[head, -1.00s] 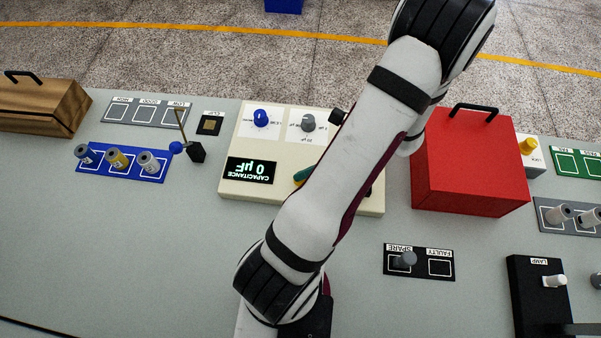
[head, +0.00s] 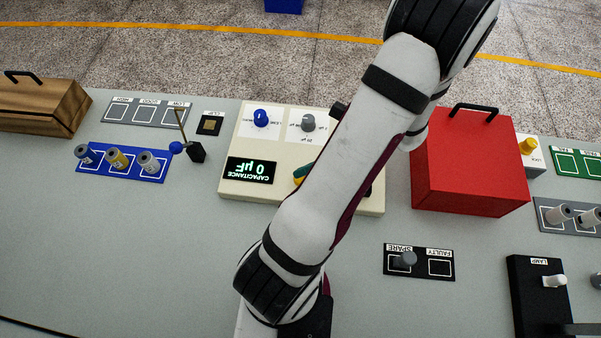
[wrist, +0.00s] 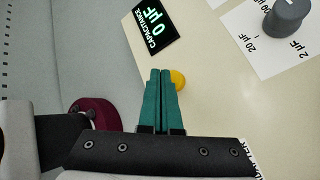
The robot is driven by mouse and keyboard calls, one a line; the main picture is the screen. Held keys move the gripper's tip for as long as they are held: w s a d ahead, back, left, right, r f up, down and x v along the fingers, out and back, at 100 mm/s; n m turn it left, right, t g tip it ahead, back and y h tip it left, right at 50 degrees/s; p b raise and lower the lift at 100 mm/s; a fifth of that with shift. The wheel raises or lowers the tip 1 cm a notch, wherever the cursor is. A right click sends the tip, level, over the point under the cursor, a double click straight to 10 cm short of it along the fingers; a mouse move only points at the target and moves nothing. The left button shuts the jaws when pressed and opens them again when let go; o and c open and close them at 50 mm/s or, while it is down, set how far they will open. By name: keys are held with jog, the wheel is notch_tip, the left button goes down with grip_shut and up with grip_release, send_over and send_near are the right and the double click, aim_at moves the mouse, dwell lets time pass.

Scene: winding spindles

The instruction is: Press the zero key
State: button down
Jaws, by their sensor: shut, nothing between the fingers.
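A yellow round key (wrist: 179,79) sits on the cream capacitance meter (wrist: 215,60), near its display; no label on the key is readable. In the head view only a sliver of it shows beside my arm. My gripper (wrist: 160,73) has teal fingers shut together with nothing between them. The fingertips overlap the left side of the key in the wrist view; I cannot tell whether they touch it. In the head view a bit of the teal fingers (head: 302,174) shows beside my arm. The display (head: 250,170) reads 0 µF.
The meter has a blue knob (head: 261,118) and a grey knob (head: 308,124). A red box (head: 470,165) stands right of it. A blue rack (head: 122,175) with several spools and a small black stand (head: 196,153) are at left. The front left table is clear.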

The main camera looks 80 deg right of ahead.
jog(key=shift+r, duration=2.45)
jog(key=shift+w, duration=0.15)
jog(key=w+a+r+n+g+y, duration=0.2)
jog(key=w+a+r+n+g, duration=0.2)
jog(key=w+a+n, duration=0.45)
jog(key=w+a+r+n+g+y, duration=0.25)
jog(key=w+a+n, duration=0.25)
jog(key=w+n, duration=0.55)
jog(key=s+a+r+n+g+h, duration=0.1)
jog(key=s+a+r+n+h, duration=0.1)
jog(key=a+n, duration=0.5)
jog(key=s+a+r+n+g+h, duration=0.1)
jog(key=s+a+r+n+g, duration=0.1)
jog(key=a+n, duration=0.5)
jog(key=s+n, duration=0.1)
jog(key=n, duration=0.4)
jog(key=shift+s+h, duration=0.35)
jog(key=shift+s, duration=0.05)
